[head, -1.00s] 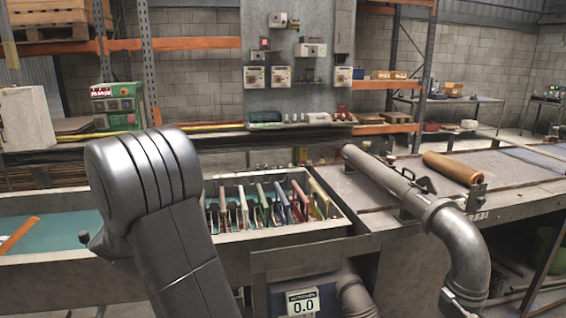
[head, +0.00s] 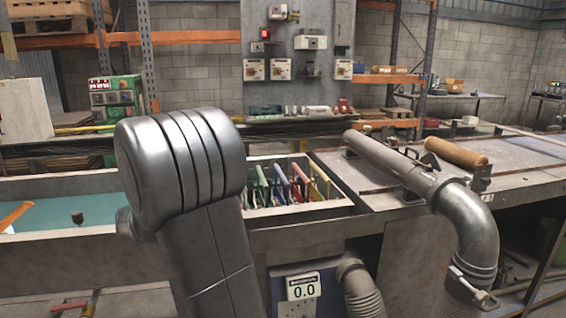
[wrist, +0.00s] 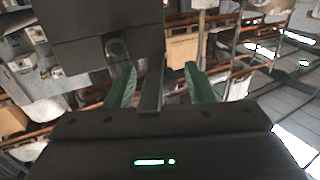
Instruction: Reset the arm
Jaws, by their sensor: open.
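My gripper (wrist: 160,85) shows in the wrist view with its two green-padded fingers apart and nothing visible between them. The wrist view is tilted and faces the room, with shelving and beams beyond the fingers. In the head view the gripper itself is not visible. My grey arm link rises at the left centre and hides part of the bin of coloured-handled tools (head: 345,208).
A grey pipe (head: 385,160) with a bent end lies on the workbench (head: 520,175) at right, beside an orange-brown roll (head: 455,152). A teal-lined trough (head: 110,208) is at left.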

